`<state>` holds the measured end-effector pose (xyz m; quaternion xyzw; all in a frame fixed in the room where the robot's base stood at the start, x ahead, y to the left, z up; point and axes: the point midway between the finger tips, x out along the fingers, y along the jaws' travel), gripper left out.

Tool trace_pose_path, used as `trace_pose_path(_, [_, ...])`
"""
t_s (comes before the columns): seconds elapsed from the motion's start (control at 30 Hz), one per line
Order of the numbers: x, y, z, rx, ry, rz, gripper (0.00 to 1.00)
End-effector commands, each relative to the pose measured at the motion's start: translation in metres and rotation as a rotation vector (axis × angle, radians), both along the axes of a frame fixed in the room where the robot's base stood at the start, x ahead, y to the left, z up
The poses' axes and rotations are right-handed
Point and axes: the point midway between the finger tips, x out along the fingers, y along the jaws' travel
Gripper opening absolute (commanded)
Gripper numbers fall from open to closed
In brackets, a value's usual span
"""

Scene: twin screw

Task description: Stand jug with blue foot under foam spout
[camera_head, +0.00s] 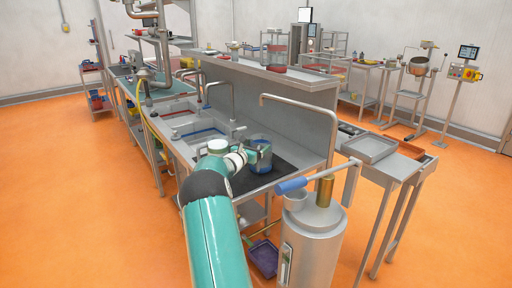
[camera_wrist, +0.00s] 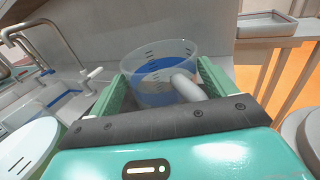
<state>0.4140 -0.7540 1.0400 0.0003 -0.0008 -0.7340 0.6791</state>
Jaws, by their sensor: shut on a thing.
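A clear jug with blue low on it (camera_head: 259,158) is at the near end of the steel bench, by a black mat. In the wrist view the jug (camera_wrist: 158,66) is upright or nearly so between the two green fingers, its pale handle (camera_wrist: 187,86) toward me. My gripper (camera_wrist: 160,82) is shut on the jug; it also shows in the head view (camera_head: 243,158). I cannot tell if the jug touches the bench. A tall bent steel pipe (camera_head: 300,100) ends above and near the jug; I cannot tell if it is the foam spout.
A steel drum (camera_head: 312,240) with a blue-handled lever (camera_head: 291,186) stands close in front, right of my arm. Sinks with bent taps (camera_head: 218,88) lie behind left. A side table with a grey tray (camera_head: 369,149) is at right. A purple bin (camera_head: 264,257) is below.

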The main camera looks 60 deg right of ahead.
Motion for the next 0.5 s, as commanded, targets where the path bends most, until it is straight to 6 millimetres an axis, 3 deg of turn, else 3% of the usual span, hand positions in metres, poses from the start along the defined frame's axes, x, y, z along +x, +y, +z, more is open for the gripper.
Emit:
trace_pose_path(0.27, [-0.0006,-0.002,-0.0022,-0.001,0.0,-0.001,0.44])
trace_pose_path(0.3, [-0.0006,-0.002,-0.0027,-0.001,0.0,-0.001,0.87])
trace_pose_path(0.37, [-0.0007,-0.0019,-0.0026,0.0,0.0,-0.001,0.99])
trace_pose_path(0.5, [-0.0007,-0.0018,-0.0026,0.0,0.0,-0.001,1.0])
